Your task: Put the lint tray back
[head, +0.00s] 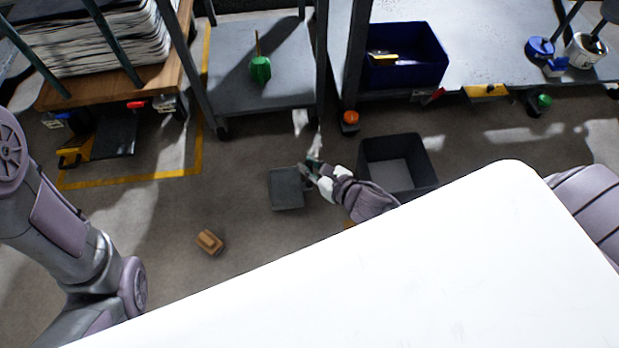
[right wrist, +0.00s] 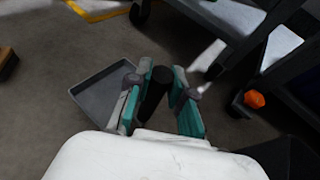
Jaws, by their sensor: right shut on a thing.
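The lint tray (head: 286,189) is a shallow grey square tray in the middle of the head view. It also shows in the right wrist view (right wrist: 97,97), left of the fingers. My right gripper (head: 309,171) is at the tray's right edge. In the right wrist view its teal-padded fingers (right wrist: 160,98) are closed around a dark upright handle at the tray's side. I cannot tell whether the tray touches the floor. My left arm shows at the left of the head view, but its gripper is out of the picture.
A dark open bin (head: 423,160) stands just right of my right gripper. A brown block (head: 209,242) lies on the floor. A grey cart (head: 232,97) and a workbench (head: 470,60) with a blue bin (head: 436,72) stand behind. My white top hides the foreground.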

